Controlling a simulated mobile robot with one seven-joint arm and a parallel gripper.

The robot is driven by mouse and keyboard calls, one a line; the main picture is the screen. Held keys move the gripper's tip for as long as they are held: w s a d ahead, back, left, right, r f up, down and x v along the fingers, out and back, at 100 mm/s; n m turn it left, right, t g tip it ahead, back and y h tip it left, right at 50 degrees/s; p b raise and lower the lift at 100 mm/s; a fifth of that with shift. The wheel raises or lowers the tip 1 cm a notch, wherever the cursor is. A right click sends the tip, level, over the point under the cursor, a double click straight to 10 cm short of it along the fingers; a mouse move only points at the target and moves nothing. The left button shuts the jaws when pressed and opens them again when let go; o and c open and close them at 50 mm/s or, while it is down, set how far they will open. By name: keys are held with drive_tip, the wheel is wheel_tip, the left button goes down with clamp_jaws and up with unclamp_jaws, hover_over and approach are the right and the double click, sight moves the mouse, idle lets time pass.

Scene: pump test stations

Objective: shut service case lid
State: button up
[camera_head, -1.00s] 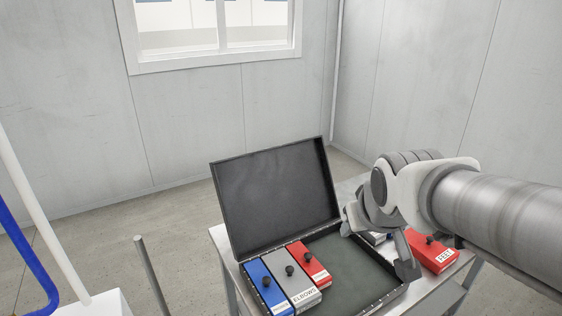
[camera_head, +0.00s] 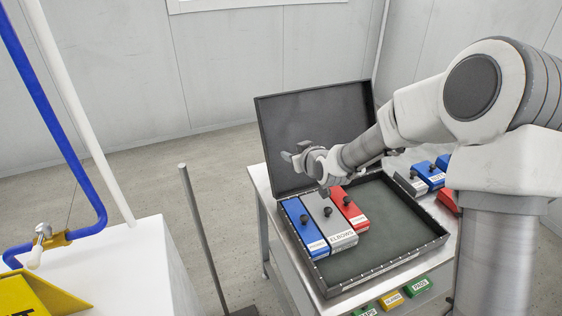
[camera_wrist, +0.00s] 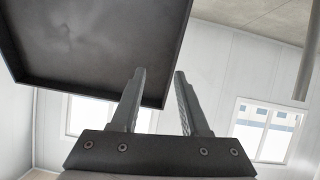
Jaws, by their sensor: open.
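The service case (camera_head: 395,258) lies open on a metal table, its black lid (camera_head: 275,120) standing up and leaning slightly back. A blue box (camera_head: 304,229), a grey box marked ELBOWS (camera_head: 328,221) and a red box (camera_head: 348,212) sit in the left part of the case; the right part is bare. My gripper (camera_head: 291,158) is in front of the lid, above the boxes. In the wrist view my gripper (camera_wrist: 158,85) is open with nothing between its fingers, and the lid (camera_wrist: 95,40) fills the upper left behind the left finger. Whether it touches the lid is unclear.
More boxes, including a blue one (camera_head: 428,174), stand on the table right of the case, partly behind my arm. Green and yellow labelled items (camera_head: 391,299) sit at the table's front edge. A grey post (camera_head: 203,240) and a white cabinet (camera_head: 130,275) stand at left.

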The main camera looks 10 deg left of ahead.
drive_tip(key=t+y+b, duration=0.1)
drive_tip(key=t+y, duration=0.1)
approach(268, 154)
drive_tip(key=w+a+f, duration=0.1)
drive_tip(key=w, duration=0.2)
drive_tip(key=shift+m, duration=0.4)
drive_tip(key=shift+s+a+f+x, duration=0.1)
drive_tip(key=shift+x, duration=1.1)
drive_tip(key=shift+s+a+f+x, duration=0.1)
drive_tip(key=shift+f+x, duration=0.05)
drive_tip(key=shift+x, duration=1.05)
drive_tip(key=shift+s+a+f+x, duration=0.1)
drive_tip(key=shift+x, duration=1.1)
drive_tip(key=shift+w+r, duration=0.15)
drive_tip(key=shift+r, duration=0.1)
drive_tip(key=shift+a+r, duration=0.15)
clamp_jaws()
drive_tip(key=shift+b, duration=0.3)
drive_tip(key=shift+s, duration=0.3)
